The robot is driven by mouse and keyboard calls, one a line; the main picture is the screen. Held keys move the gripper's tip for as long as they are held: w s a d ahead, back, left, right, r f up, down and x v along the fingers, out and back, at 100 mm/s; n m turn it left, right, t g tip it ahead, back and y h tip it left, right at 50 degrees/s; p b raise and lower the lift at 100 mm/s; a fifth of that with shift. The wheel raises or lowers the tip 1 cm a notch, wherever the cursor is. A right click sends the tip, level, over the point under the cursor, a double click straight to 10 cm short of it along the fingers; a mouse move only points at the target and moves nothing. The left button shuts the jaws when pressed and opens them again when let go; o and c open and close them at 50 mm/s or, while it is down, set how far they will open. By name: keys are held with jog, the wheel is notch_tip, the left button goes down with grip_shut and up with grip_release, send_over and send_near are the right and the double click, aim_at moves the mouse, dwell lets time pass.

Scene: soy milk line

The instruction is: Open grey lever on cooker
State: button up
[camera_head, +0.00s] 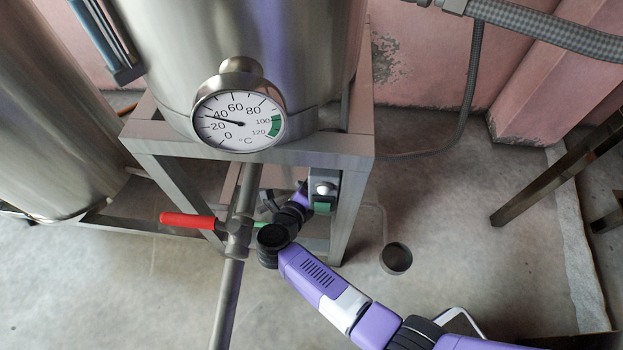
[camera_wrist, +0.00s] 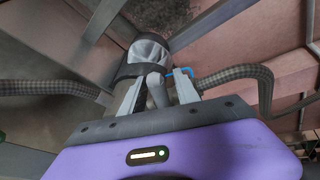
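The cooker (camera_head: 240,30) is a large steel vessel on a metal frame, with a round temperature dial (camera_head: 238,121) on its front. In the wrist view, a grey lever-like piece (camera_wrist: 157,90) stands out from a pale grey, dark-banded fitting (camera_wrist: 147,50). My gripper (camera_wrist: 157,84) is close in, with one finger on each side of this piece. The fingers look apart, with small gaps beside it, so it does not look clamped. In the head view my purple arm reaches under the cooker frame, and the fingers and the grey lever cannot be made out there.
A red lever (camera_head: 187,220) sits on the grey pipe (camera_head: 228,295) left of my arm. A box with a green part (camera_head: 324,190) hangs on the frame close to my wrist. A braided hose (camera_wrist: 225,78) runs behind the fingers. Floor right of the frame is mostly clear.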

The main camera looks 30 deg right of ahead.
jog(key=shift+s+a+r+p, duration=0.25)
jog(key=shift+a+r+p, duration=0.1)
jog(key=shift+p, duration=0.15)
jog(key=s+a+p, duration=0.3)
jog(key=s+a, duration=0.5)
jog(key=a, duration=0.1)
jog(key=shift+f, duration=0.15)
jog(key=shift+s+a, duration=0.1)
